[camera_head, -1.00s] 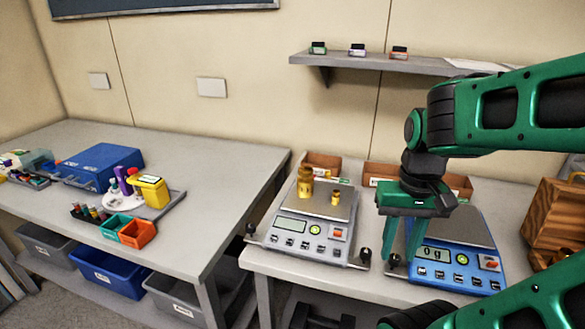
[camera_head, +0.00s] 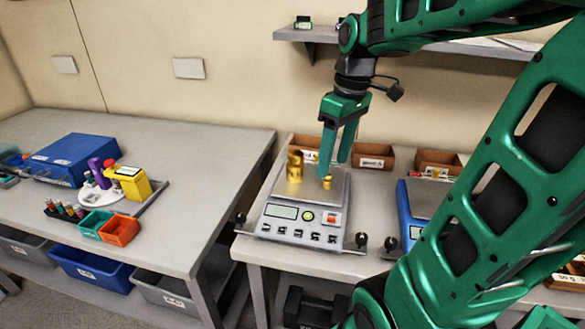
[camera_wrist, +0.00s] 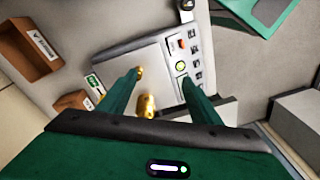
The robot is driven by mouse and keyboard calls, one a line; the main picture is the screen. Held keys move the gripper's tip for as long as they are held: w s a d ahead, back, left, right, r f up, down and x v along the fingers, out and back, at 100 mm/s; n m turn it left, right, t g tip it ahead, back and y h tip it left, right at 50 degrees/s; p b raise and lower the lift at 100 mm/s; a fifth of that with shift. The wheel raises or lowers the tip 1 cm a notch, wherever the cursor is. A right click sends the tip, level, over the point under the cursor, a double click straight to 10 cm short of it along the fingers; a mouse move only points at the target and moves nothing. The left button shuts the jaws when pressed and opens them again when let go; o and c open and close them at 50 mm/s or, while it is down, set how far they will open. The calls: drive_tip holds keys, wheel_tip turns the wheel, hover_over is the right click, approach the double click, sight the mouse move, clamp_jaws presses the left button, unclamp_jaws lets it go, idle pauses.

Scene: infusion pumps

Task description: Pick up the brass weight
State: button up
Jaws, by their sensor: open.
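Two brass weights stand on the pan (camera_head: 312,200) of the grey scale (camera_head: 290,222). The larger, taller one (camera_head: 295,167) is at the left, and a smaller one (camera_head: 327,182) is to its right. My gripper (camera_head: 334,173) points down over the right part of the pan, open and empty. In the head view the tip of one finger overlaps the smaller weight. In the wrist view the smaller weight (camera_wrist: 139,72) shows beside the left fingertip, and the larger weight (camera_wrist: 147,106) shows between the fingers. I cannot tell whether a finger touches the smaller weight.
A blue scale (camera_head: 410,205) stands to the right, partly behind my arm. Brown bins (camera_head: 372,156) line the bench behind the scales. A shelf (camera_head: 440,48) hangs above. The left table holds a blue case (camera_head: 75,158) and a yellow block (camera_head: 132,184). A gap separates the benches.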

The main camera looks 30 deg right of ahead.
sight(296, 153)
drive_tip(key=w+r+n, duration=0.1)
drive_tip(key=w+n, duration=0.2)
drive_tip(key=w, duration=0.1)
drive_tip(key=w+r+n, duration=0.2)
drive_tip(key=w+n, duration=0.1)
drive_tip(key=n, duration=0.1)
drive_tip(key=w+r+n, duration=0.2)
drive_tip(key=w+n, duration=0.1)
drive_tip(key=w, duration=0.1)
drive_tip(key=shift+w+a+n+y, duration=0.3)
drive_tip(key=shift+w+a+y, duration=0.05)
drive_tip(key=shift+a+y, duration=0.05)
drive_tip(key=shift+w+a+f, duration=0.1)
drive_tip(key=shift+w+f, duration=0.05)
drive_tip(key=shift+f, duration=0.15)
drive_tip(key=f, duration=0.3)
drive_tip(key=a+f, duration=0.1)
drive_tip(key=f, duration=0.6)
drive_tip(key=shift+a, duration=0.35)
drive_tip(key=shift+r, duration=0.1)
